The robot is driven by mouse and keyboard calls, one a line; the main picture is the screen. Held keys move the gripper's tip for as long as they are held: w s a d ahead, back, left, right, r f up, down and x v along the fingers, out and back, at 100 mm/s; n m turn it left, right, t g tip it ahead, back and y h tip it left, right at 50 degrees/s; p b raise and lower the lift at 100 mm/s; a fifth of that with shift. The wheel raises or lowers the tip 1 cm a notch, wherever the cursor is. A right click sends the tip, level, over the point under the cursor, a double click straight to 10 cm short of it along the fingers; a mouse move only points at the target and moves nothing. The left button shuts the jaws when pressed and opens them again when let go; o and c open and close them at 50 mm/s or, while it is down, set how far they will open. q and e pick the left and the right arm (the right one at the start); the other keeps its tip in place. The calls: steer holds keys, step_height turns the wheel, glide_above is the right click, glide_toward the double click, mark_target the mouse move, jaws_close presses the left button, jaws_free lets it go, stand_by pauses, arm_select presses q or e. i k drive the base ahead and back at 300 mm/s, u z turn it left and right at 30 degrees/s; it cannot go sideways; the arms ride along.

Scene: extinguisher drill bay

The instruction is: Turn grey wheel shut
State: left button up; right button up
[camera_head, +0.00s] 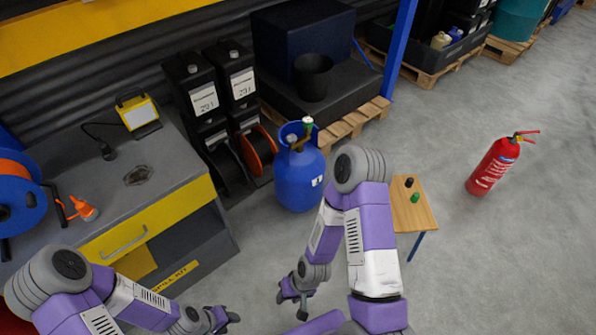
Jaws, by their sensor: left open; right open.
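A blue gas bottle (300,185) stands upright on the floor in the middle of the head view. At its top, inside the collar, is a brownish valve with a small grey round part (292,139), which looks like the wheel, and a green-and-white piece (308,124). Whether the wheel is open or shut I cannot tell. My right gripper (294,299) is open and empty, low in front of the bottle and apart from it. My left gripper (226,317) is open and empty at the bottom edge, further left and also apart from the bottle.
A grey workbench (165,155) with a yellow drawer stands left. A small wooden table (420,210) with a black and a green knob stands right, partly behind my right arm. A red extinguisher (492,167) is further right. Black containers and a pallet (350,122) are behind the bottle.

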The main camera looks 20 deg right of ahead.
mark_target(291, 139)
steer(key=k, duration=0.65)
steer(key=z, duration=0.6)
steer(key=i, duration=2.4)
steer(key=u, duration=1)
